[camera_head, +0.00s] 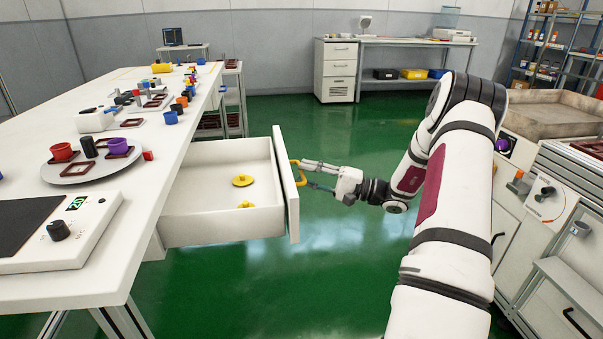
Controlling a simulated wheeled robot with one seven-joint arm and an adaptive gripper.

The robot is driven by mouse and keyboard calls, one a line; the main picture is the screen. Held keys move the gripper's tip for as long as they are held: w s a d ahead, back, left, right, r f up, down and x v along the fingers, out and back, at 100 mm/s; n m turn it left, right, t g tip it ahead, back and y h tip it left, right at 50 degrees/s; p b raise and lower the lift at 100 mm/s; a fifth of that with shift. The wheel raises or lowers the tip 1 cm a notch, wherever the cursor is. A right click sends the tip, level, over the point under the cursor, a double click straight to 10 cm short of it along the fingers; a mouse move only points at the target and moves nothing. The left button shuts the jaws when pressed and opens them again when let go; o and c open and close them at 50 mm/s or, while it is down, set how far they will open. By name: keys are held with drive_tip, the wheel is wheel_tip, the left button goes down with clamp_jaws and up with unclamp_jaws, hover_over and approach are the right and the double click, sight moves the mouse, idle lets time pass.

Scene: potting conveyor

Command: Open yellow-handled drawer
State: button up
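A white drawer (225,222) is pulled well out of the long white table (191,105), to the table's right. Its front panel (285,185) carries a yellow handle (297,172) on the outer side. Two small yellow objects, one nearer the back (242,180) and one nearer the front (246,204), lie inside the drawer. My gripper (304,172) comes in from the right with its fingers at the yellow handle. The fingertips overlap the handle, and I cannot tell whether they are closed on it.
A round grey plate (73,171) with cups and a device with a black knob (57,230) stand on the table. The green floor (330,270) around the drawer is clear. A cabinet with a control panel (545,195) stands at the right, and a workbench (415,42) at the back.

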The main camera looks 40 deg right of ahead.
drive_tip(key=v, duration=0.9)
drive_tip(key=shift+s+d, duration=0.25)
drive_tip(key=shift+s, duration=0.05)
drive_tip(key=shift+f, duration=0.1)
